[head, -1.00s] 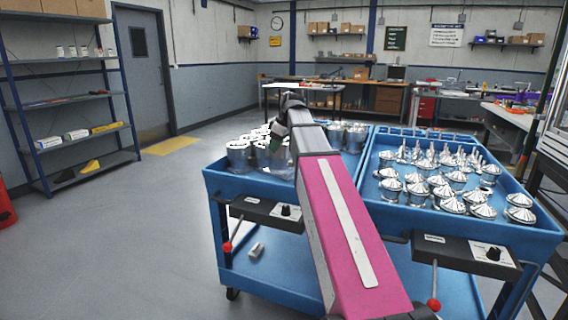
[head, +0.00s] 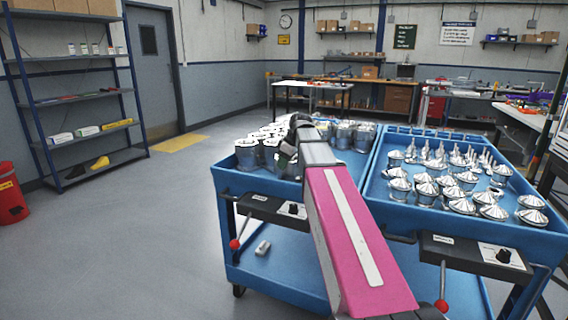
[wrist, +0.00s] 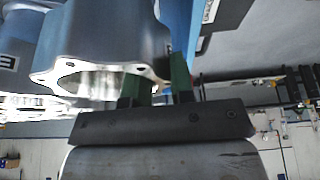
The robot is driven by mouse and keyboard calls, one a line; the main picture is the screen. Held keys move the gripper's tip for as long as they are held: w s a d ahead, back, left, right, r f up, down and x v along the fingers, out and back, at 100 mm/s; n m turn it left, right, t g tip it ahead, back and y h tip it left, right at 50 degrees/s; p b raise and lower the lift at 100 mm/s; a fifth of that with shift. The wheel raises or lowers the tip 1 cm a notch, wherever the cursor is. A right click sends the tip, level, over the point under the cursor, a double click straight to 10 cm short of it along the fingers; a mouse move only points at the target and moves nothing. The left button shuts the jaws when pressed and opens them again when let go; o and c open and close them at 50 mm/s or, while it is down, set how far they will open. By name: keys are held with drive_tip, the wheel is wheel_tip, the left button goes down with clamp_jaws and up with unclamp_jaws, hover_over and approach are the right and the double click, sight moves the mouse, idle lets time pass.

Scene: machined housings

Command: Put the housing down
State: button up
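A silvery metal housing (wrist: 105,35) fills the upper left of the wrist view, its flanged open end towards me. My gripper (wrist: 157,80) has one green finger in front of the open mouth and the other just outside the wall, with the housing's rim between them; it looks shut on that rim. In the head view my gripper (head: 286,160) is at the left blue tray, partly hidden by my arm. Several housings (head: 247,155) stand in that tray (head: 262,183). I cannot tell whether the held housing touches the tray floor.
The right blue tray (head: 400,212) holds several silvery cone-topped parts (head: 461,206). Control boxes (head: 272,209) with red-knobbed levers are on the cart front. The floor left of the cart is clear, up to a shelf rack (head: 82,100) and a red bin (head: 10,195).

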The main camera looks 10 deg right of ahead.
drive_tip(key=o, duration=0.4)
drive_tip(key=shift+r, duration=0.1)
drive_tip(key=v, duration=1.2)
